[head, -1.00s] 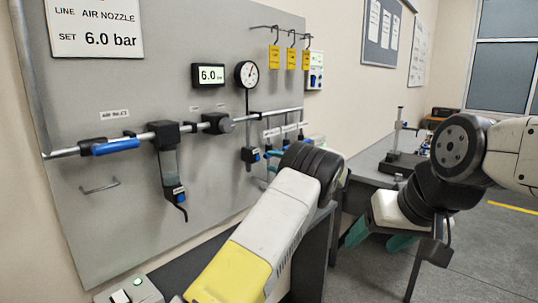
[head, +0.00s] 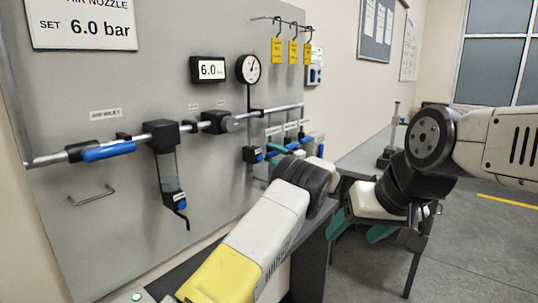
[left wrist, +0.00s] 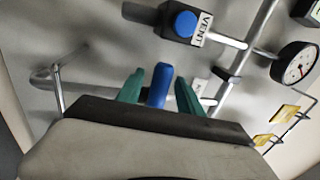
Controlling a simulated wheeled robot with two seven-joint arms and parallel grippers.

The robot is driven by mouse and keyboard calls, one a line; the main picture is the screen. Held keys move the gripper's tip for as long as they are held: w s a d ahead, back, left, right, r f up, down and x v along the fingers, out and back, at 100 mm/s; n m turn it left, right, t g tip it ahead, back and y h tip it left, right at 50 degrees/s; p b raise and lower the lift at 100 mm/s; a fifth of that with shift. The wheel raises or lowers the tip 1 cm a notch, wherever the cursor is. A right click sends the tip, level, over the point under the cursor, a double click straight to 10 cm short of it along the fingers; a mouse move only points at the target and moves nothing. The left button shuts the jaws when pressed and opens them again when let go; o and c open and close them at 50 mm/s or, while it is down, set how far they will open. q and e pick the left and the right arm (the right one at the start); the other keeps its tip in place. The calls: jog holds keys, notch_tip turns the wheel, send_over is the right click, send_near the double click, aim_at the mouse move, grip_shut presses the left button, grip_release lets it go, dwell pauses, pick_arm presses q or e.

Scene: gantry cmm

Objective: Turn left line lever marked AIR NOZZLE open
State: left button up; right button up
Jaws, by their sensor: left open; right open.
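A blue lever (left wrist: 160,82) stands between the two green fingers of my left gripper (left wrist: 158,88) in the left wrist view. The fingers are open, one on each side of it; I cannot tell whether they touch. In the head view my left gripper (head: 284,149) is at the small branch lines on the panel's right, partly hidden behind my own wrist. The labels there are too small to read. The sign (head: 82,20) above reads NOZZLE and 6.0 bar, its top cut off. My right gripper (head: 360,232) is open, empty and away from the panel.
A longer blue handle (head: 108,151) sits on the main pipe at left. A filter bowl (head: 170,172), a gauge (head: 248,69) and a 6.0 display (head: 208,69) are on the panel (head: 110,230). A VENT block (left wrist: 184,22) is near my left gripper. Yellow tags (head: 293,52) hang above.

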pick_arm(q)
jog(key=shift+c, duration=0.4)
grip_shut()
jog(key=shift+f, duration=0.1)
dwell(0.8)
